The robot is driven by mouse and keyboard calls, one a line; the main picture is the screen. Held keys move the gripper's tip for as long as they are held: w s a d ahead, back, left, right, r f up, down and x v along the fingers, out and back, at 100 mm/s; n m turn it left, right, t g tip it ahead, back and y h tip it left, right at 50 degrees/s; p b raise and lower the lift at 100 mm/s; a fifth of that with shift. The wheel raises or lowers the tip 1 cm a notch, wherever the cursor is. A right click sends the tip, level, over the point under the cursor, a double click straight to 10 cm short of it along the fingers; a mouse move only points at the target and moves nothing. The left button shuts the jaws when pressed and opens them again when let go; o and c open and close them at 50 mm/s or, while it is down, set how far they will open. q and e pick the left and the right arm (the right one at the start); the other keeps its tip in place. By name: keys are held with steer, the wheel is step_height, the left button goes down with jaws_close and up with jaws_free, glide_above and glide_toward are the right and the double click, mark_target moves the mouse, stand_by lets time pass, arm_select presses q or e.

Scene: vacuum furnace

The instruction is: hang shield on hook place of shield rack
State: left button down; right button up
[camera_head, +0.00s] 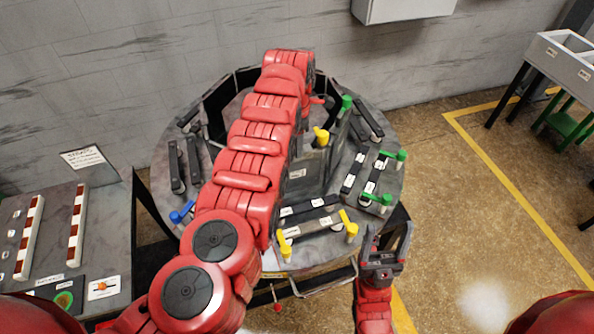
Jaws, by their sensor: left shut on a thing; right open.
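The round grey rack table (385,205) stands in the middle of the view, with dark upright panels (216,108) around its centre. Coloured pegs stand on it: green (346,103), yellow (321,136) and blue (182,213). I cannot tell which part is the hook place. My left arm reaches across the table to its far side. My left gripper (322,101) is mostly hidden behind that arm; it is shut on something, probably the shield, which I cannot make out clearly. My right gripper (389,232) is open and empty, in front of the table's right front edge.
Dark labelled bars (310,207) lie on the table top. A side table (55,225) with red-and-white striped bars stands at the left. A grey wall is close behind. A grey sink unit (560,60) stands at the far right. The floor right of the rack is clear.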

arm_select(q)
steer(key=shift+s+r+p, duration=0.1)
steer(key=shift+r+p, duration=0.35)
steer(key=shift+r, duration=0.9)
steer(key=s+d+r, duration=0.2)
steer(key=s, duration=0.4)
steer(key=shift+s, duration=0.3)
steer(key=shift+d, duration=0.1)
